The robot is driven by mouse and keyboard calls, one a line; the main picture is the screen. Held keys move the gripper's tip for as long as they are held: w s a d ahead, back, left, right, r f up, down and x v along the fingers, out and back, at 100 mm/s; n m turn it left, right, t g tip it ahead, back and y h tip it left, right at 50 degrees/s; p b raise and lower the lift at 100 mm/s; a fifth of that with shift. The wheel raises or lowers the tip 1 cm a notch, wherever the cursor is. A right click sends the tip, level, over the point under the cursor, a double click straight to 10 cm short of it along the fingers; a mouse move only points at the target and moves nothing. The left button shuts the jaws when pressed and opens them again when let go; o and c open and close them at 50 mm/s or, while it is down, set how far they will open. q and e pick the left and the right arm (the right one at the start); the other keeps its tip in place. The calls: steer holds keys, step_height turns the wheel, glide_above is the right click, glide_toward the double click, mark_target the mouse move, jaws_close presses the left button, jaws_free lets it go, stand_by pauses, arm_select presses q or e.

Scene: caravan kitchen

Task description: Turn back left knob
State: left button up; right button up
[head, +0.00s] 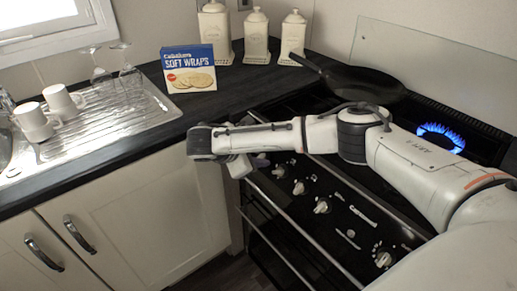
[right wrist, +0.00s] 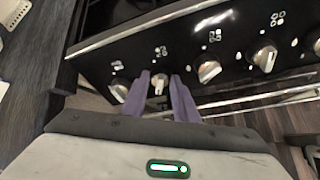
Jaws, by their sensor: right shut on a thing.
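A row of several pale knobs runs along the black front panel of the cooker (head: 350,233). In the right wrist view the purple fingers of my right gripper (right wrist: 161,88) are shut on the second knob from the left (right wrist: 158,82). The leftmost knob (right wrist: 119,92) stands free beside the fingers, and a third knob (right wrist: 208,71) is to their right. In the head view my right gripper (head: 261,161) is at the left end of the panel, its fingers mostly hidden by the wrist. My left gripper is not in view.
A blue flame (head: 440,137) burns on the hob at the right. A black pan (head: 362,84) sits at the back. A rail runs below the knobs. A wraps box (head: 189,70), canisters (head: 256,38) and a draining rack with mugs (head: 62,100) stand on the counter.

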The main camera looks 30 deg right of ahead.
arm_select(q)
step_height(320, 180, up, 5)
steer(key=p, duration=0.4)
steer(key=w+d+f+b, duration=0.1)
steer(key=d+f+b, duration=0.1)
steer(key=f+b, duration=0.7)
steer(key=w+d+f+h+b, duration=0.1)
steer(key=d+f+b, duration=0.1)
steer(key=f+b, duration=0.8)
steer(key=b, duration=0.9)
steer(key=shift+b, duration=0.3)
arm_select(e)
steer(key=m+h, duration=0.2)
steer(key=m, duration=0.8)
steer(key=f+m+g+h, duration=0.1)
steer(key=m+h, duration=0.2)
steer(key=m, duration=0.8)
steer(key=m+h, duration=0.2)
steer(key=m, duration=0.8)
steer(key=shift+w+a+f+m+g, duration=0.2)
steer(key=shift+a+f+m+g, duration=0.1)
steer(key=shift+a, duration=0.1)
